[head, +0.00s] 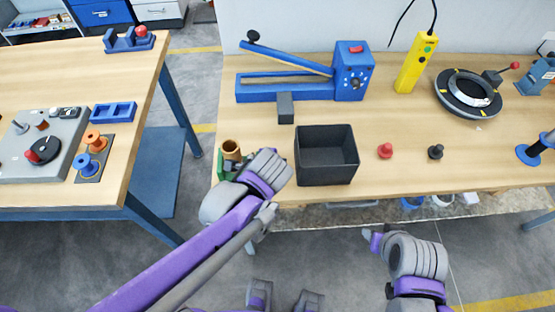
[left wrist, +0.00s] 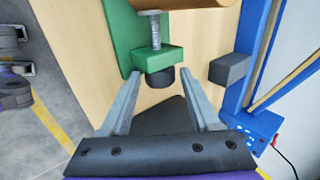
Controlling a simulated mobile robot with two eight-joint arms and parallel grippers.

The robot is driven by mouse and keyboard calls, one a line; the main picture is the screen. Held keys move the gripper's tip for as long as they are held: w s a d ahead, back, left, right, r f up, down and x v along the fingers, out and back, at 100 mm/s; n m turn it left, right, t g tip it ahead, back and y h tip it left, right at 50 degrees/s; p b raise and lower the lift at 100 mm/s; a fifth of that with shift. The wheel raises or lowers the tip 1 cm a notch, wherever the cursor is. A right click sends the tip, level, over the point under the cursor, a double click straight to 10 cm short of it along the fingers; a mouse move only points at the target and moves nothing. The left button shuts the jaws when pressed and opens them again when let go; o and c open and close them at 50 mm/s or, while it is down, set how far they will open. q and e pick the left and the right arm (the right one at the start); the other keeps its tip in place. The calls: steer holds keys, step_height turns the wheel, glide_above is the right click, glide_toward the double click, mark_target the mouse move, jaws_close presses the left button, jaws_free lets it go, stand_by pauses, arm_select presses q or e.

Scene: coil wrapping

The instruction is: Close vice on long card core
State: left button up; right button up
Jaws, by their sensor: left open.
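The green vice (head: 223,167) stands at the front left corner of the right-hand table, partly hidden by my left wrist. The brown card core (head: 232,150) stands upright at it; only its lower edge (left wrist: 190,4) shows in the left wrist view. There the vice (left wrist: 143,55) has a metal screw ending in a black knob (left wrist: 161,77). My left gripper (left wrist: 160,84) is open, its fingers reaching up on either side of the knob, with gaps visible. Whether the core is clamped cannot be told. My right gripper (head: 372,240) is in front of the table, its fingers unclear.
A black bin (head: 326,172) stands right of the vice. A grey block (head: 286,108) and a blue lever tool (head: 352,72) lie behind. Red (head: 385,151) and black (head: 436,152) knobs stand right of the bin. The table between them is clear.

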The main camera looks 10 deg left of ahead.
arm_select(q)
steer(key=c, duration=0.8)
steer(key=shift+r+g, duration=0.1)
steer(key=shift+g, duration=0.2)
steer(key=shift+w+g, duration=0.1)
steer(key=shift+g, duration=0.3)
